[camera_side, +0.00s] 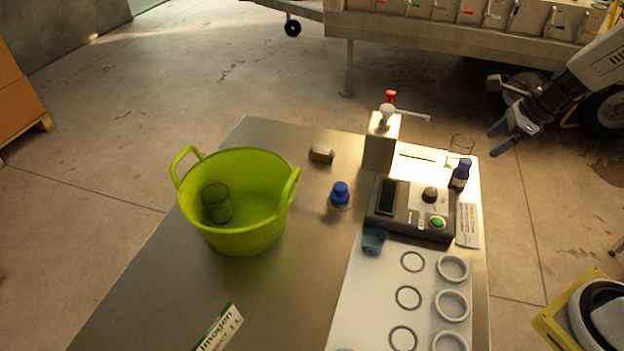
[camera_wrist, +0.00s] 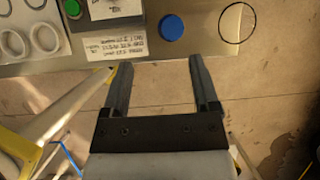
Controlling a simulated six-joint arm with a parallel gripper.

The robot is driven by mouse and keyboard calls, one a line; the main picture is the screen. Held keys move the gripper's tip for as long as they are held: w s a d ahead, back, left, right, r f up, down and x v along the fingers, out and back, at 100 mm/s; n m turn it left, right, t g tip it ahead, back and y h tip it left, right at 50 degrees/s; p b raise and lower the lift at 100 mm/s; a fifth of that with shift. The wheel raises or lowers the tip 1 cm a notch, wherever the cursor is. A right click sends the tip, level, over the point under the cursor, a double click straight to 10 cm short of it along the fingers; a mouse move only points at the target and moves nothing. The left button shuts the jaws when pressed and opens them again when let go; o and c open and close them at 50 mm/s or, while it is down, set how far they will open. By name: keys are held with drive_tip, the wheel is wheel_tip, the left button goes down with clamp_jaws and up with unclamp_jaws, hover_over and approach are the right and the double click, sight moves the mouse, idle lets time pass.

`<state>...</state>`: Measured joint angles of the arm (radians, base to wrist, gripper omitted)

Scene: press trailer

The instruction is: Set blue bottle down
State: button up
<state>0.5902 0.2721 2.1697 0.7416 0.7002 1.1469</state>
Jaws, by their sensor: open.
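A dark blue bottle (camera_side: 460,177) with a blue cap stands upright at the right edge of the table, beside the grey device. Its round blue cap (camera_wrist: 172,28) shows from above in the wrist view, just beyond my fingertips. My gripper (camera_side: 497,142) is up and to the right of this bottle, apart from it and out past the table edge. In the wrist view my gripper (camera_wrist: 160,65) has its two fingers spread with nothing between them. A second blue-capped bottle (camera_side: 340,194) stands near the table's middle.
The grey device (camera_side: 412,208) with a green button sits left of the bottle. A clear glass (camera_side: 461,145) is near the back right corner. A green tub (camera_side: 240,235) holds a dark glass (camera_side: 216,204).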

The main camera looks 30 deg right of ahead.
drive_tip(key=s+a+f+n+h, duration=0.1)
drive_tip(key=s+a+n, duration=0.2)
drive_tip(key=a+n, duration=0.4)
drive_tip(key=s+a+f+n+g+h, duration=0.1)
drive_tip(key=s+a+n, duration=0.3)
drive_tip(key=n, duration=1.5)
drive_tip(key=a+h, duration=0.1)
drive_tip(key=a, duration=0.2)
drive_tip(key=shift+s+a+f+n+g, duration=0.15)
drive_tip(key=shift+s+a+n+g, duration=0.1)
drive_tip(key=shift+a+n+g, duration=0.1)
